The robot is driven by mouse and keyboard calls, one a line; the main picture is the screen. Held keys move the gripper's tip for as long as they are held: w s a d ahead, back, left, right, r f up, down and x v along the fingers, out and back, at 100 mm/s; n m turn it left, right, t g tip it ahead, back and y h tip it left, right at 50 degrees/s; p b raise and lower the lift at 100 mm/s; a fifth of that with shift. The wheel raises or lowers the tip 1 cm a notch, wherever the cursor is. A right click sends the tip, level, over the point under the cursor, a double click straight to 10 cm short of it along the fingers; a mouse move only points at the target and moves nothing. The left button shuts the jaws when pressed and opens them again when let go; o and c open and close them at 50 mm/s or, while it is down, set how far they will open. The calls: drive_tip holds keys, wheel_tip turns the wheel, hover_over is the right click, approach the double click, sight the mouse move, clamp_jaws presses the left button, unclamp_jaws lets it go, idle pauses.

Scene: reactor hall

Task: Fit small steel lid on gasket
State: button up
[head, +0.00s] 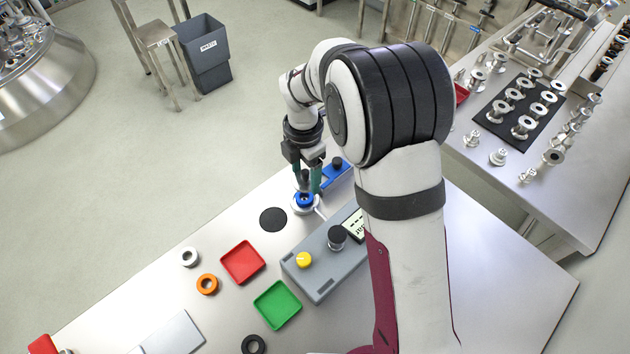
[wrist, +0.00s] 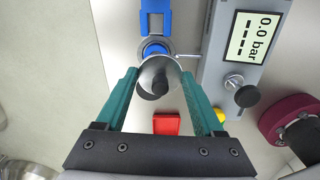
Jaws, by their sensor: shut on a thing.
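My gripper (head: 308,188) points down at the blue gasket (head: 304,198), which sits on a pale round fitting on the bench. In the wrist view my gripper (wrist: 160,72) has its two teal fingers shut on the small steel lid (wrist: 147,72), a shiny silver disc between the fingertips. The blue gasket (wrist: 155,48) shows just beyond the lid, partly hidden by it. I cannot tell whether lid and gasket touch. In the head view I cannot make out the lid apart from the fingers and the fitting.
A grey gauge box (head: 318,262) with a black knob and a yellow button stands close by on the right. A thin lever reaches from the fitting. A blue bracket (head: 336,173) lies behind. A black disc (head: 273,219), red tray (head: 242,262) and green tray (head: 277,305) lie nearer.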

drive_tip(key=shift+w+a+f+n, duration=0.2)
drive_tip(key=shift+a+f+n, duration=0.1)
drive_tip(key=shift+n, duration=0.2)
drive_tip(key=shift+f, duration=2.55)
drive_tip(key=shift+f, duration=0.55)
drive_tip(key=o, duration=1.5)
